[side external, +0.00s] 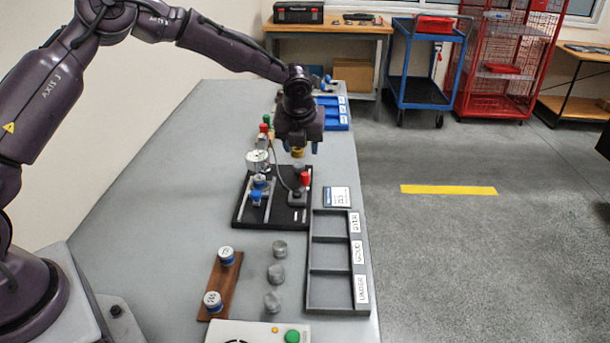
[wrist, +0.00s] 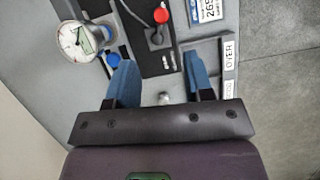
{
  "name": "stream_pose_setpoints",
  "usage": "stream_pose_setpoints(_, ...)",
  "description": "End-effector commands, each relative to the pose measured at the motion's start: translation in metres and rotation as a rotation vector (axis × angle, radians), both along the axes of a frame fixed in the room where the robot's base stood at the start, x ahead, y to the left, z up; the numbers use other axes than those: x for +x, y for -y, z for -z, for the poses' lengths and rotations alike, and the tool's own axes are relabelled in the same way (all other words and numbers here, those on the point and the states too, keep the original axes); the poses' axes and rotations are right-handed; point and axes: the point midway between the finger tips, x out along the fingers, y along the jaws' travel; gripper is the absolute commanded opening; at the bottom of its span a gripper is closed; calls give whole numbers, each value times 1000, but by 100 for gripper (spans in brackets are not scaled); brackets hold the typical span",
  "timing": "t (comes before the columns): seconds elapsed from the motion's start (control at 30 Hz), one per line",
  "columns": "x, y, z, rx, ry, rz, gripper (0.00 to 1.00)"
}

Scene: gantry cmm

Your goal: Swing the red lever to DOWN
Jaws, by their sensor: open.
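A red knob (side external: 305,179) tops a small grey block with a dark cable, at the right of the black fixture plate (side external: 240,215). It looks like the red lever's end; its DOWN mark is not readable. In the wrist view the red knob (wrist: 161,15) is near the top edge, beyond the fingertips. My gripper (side external: 298,147) is above the far part of the fixture in the side view. In the wrist view my gripper (wrist: 160,72) has its blue fingers spread wide, with nothing held between them.
A dial gauge (side external: 257,160) stands left of the knob, with a blue knob (side external: 256,197) below it. A sorting tray (side external: 312,290), loose grey cylinders (side external: 277,272) and a wooden block (side external: 225,285) with two capped parts lie nearer. The bench's left side is clear.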

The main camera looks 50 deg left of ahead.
Motion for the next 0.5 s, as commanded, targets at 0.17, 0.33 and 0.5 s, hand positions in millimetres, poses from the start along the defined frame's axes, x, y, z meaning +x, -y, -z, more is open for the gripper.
stream_pose_setpoints(0.17,6,-5,20,-2,2,-3,47)
stream_pose_setpoints(0.33,16,-14,53,-1,1,-1,47)
stream_pose_setpoints(0.5,27,-22,85,0,3,1,47)
